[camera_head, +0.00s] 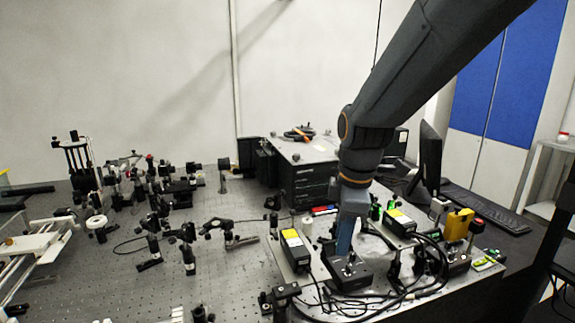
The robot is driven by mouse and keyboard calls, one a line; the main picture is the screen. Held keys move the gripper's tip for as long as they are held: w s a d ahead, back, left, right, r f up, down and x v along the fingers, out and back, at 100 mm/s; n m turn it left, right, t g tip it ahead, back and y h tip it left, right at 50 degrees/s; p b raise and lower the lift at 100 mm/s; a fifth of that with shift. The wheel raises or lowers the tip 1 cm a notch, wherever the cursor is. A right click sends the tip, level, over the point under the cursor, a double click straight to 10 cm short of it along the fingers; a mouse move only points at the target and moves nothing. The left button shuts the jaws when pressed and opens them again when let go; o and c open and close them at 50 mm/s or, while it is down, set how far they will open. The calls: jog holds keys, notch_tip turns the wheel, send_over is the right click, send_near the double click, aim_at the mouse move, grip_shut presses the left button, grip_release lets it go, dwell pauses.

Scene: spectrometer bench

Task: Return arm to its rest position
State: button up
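My arm reaches in from the top right and bends down at its wrist over the right part of the optical bench (100,275). My gripper (345,238) points down just above or at a black box-shaped device (347,272) with small knobs on top. A blue part shows at the gripper's end. The fingertips are too small and too covered to tell whether they are apart or closed, or whether they touch the device.
Black boxes with yellow labels (295,250) (399,221) flank the gripper, with loose black cables around. A yellow device (457,225), a monitor (430,160) and a keyboard (485,206) stand at the right.

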jog(key=s+d+f+m, duration=0.3)
jog(key=s+f+m, duration=0.2)
jog(key=m, duration=0.3)
jog(key=s+d+f+m+b, duration=0.1)
jog(key=s+d+f+m, duration=0.3)
jog(key=m, duration=0.4)
notch_tip(320, 180, down, 2)
jog(key=shift+s+d+f+m+g, duration=0.15)
jog(key=shift+s+d+m+g, duration=0.15)
jog(key=shift+s, duration=0.6)
